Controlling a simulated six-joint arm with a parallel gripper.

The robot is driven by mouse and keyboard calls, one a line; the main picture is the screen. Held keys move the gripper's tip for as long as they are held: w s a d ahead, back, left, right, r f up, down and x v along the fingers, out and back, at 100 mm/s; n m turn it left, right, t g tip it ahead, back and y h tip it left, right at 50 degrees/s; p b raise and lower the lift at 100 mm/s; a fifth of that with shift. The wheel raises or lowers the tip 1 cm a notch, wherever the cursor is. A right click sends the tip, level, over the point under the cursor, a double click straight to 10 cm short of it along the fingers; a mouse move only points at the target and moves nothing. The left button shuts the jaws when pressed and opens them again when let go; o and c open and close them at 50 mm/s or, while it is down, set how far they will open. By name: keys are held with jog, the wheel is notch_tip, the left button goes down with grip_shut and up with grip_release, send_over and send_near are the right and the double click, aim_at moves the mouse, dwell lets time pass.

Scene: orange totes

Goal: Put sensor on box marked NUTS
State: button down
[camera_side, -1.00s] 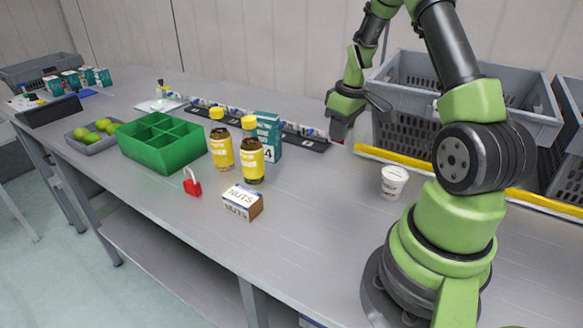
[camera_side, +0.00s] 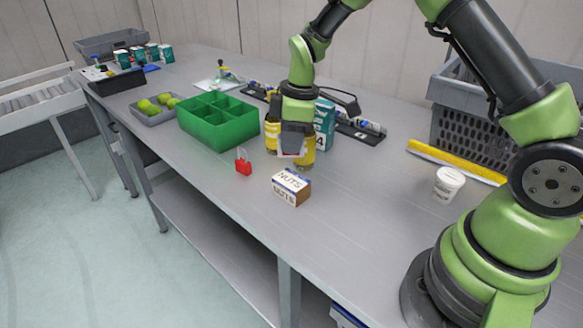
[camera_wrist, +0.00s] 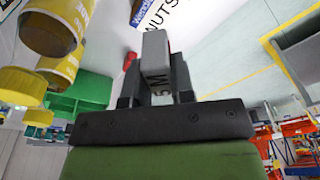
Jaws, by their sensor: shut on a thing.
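My gripper (camera_side: 294,145) is shut on a small grey sensor (camera_wrist: 155,50), which stands out between the dark fingers in the wrist view. In the side view the sensor is mostly hidden by the fingers; only a pale, reddish bit shows under them. The box marked NUTS (camera_side: 291,187) is white, brown and blue and sits on the table near its front edge. My gripper is above and behind it, apart from it. Part of the box also shows at the top of the wrist view (camera_wrist: 178,12). The box top looks bare.
Yellow-labelled jars (camera_side: 305,158) and a teal carton (camera_side: 324,125) stand just behind my gripper. A red padlock (camera_side: 243,167) and a green divided tray (camera_side: 218,120) lie to the left. A white tub (camera_side: 447,184) stands right. The table between box and tub is clear.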

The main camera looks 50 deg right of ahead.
aim_at(292, 179)
jog(key=shift+d+f, duration=0.1)
jog(key=shift+f, duration=2.9)
jog(key=shift+f, duration=0.15)
jog(key=c, duration=1)
grip_release()
